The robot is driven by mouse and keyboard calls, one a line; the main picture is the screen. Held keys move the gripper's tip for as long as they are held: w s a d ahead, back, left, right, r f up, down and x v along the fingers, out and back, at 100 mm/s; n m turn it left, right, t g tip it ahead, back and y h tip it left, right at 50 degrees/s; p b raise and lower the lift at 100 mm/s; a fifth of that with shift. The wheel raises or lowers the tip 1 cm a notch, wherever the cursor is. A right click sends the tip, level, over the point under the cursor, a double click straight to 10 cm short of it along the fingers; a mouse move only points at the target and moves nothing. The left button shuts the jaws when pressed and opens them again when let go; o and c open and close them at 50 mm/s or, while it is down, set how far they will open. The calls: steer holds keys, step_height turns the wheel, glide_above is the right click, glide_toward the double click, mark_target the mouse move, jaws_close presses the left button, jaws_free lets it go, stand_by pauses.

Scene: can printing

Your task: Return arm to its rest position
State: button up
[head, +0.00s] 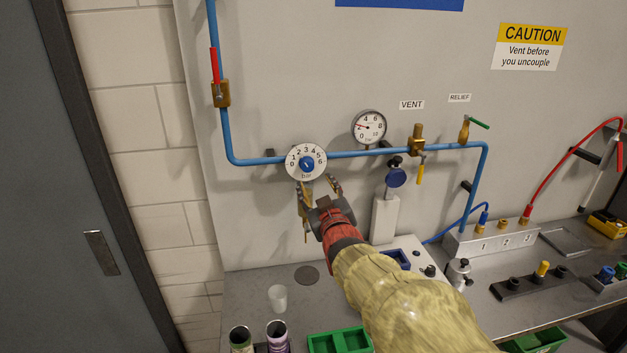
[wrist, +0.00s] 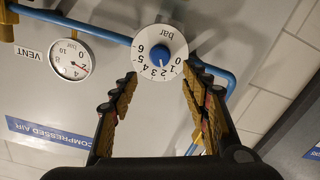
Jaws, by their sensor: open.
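My gripper (head: 320,190) is open in front of the wall panel, just below the regulator dial (head: 306,162). The dial is white with a blue knob and numbers up to 6. In the wrist view my gripper (wrist: 163,90) has its two fingers spread, with the dial (wrist: 160,52) beyond and between their tips. Nothing is held between the fingers. I cannot tell whether a fingertip touches the dial. My arm reaches up from the lower right over the bench.
A blue pipe (head: 365,153) runs along the panel (head: 280,60) with a gauge (head: 369,127) and valves. On the bench (head: 245,300) are a white cup (head: 278,298), two cans (head: 277,335) and a green tray (head: 338,340). A blue-knobbed device (head: 395,178) stands right of my gripper.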

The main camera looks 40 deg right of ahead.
steer(key=shift+s+a, duration=0.35)
steer(key=shift+s, duration=0.2)
steer(key=s+a+f+m+g+y, duration=0.1)
steer(key=s+a+f+g+y, duration=0.2)
steer(key=f, duration=0.4)
steer(key=s+a+f+m+g, duration=0.1)
steer(key=s+f+m+g, duration=0.15)
steer(key=s+f, duration=0.4)
steer(key=s+a+f+n+g+y+b, duration=0.2)
steer(key=s+a+y+b, duration=0.1)
steer(key=a, duration=1)
steer(key=s+a+f+n+g+y+b, duration=0.2)
steer(key=s+a, duration=0.5)
steer(key=a, duration=0.6)
steer(key=shift+s+a+f+n+y+b, duration=0.25)
steer(key=shift+f+n+y+b, duration=0.35)
steer(key=shift+b, duration=0.8)
